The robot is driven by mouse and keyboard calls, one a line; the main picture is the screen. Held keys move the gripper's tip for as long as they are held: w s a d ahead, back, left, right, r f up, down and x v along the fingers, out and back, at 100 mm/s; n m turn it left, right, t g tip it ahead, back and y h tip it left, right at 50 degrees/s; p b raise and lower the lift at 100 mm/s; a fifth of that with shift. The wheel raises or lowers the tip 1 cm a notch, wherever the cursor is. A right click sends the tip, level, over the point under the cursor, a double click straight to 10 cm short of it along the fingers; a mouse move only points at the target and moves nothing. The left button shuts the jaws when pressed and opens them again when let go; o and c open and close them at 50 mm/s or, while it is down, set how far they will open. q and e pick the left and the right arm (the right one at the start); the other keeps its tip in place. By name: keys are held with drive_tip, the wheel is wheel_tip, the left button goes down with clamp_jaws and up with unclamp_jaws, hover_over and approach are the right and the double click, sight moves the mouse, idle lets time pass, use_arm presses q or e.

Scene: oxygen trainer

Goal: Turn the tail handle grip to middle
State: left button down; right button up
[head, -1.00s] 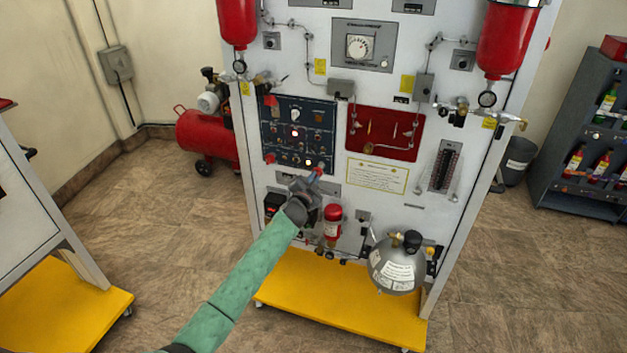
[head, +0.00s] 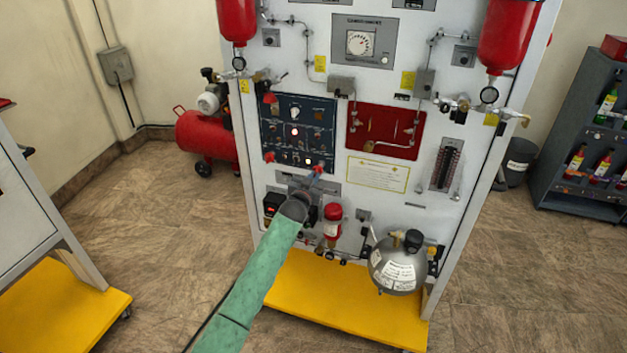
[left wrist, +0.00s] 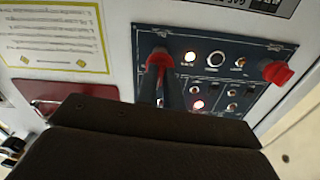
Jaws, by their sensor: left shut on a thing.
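The upright trainer panel carries a dark blue control board (head: 314,112), which also shows in the left wrist view (left wrist: 207,43). A red handle grip (left wrist: 159,56) at the board's lower right corner in the head view is where my left gripper (head: 316,173) sits. The left gripper's dark fingers (left wrist: 160,82) are shut on this red grip, covering part of it. A second red grip (left wrist: 277,73) is at the board's other lower corner and is free; it shows in the head view too (head: 269,157). The held grip's exact angle is hard to tell. My right gripper is not in view.
A red recessed panel (head: 385,130) and a yellow-edged notice (head: 378,174) are right of the board. A red cylinder (head: 332,212) and a grey sphere tank (head: 393,270) are below. A yellow base (head: 340,300) juts out at the foot.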

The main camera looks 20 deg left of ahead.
use_arm(q)
drive_tip(key=shift+n, duration=0.9)
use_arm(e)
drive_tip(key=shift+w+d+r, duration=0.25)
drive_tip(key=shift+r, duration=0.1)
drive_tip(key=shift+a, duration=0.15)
use_arm(q)
drive_tip(key=c, duration=1.5)
unclamp_jaws()
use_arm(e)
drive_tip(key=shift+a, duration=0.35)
